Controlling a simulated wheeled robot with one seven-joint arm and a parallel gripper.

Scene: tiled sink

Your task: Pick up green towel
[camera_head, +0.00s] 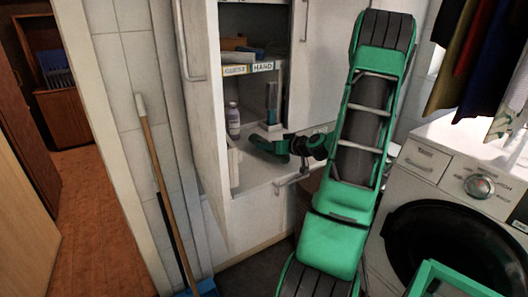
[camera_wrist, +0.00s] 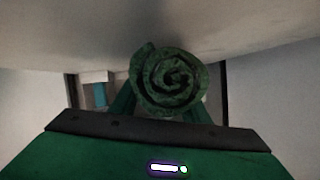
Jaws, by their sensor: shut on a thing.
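A rolled green towel (camera_wrist: 170,78) shows end-on as a spiral in the wrist view, close to my camera. It sits between the two green fingers of my gripper (camera_wrist: 162,108), which is shut on it. In the head view my gripper (camera_head: 270,146) reaches into the open cabinet, low in the compartment under the labelled shelf. A pale surface runs just above the towel in the wrist view.
The cabinet door (camera_head: 205,120) stands open left of my gripper. A bottle (camera_head: 233,121) stands inside at the left, and a teal container (camera_head: 271,97) stands behind. The labelled shelf (camera_head: 250,69) is above. A washing machine (camera_head: 450,200) is at the right, and a broom (camera_head: 165,190) leans at the left.

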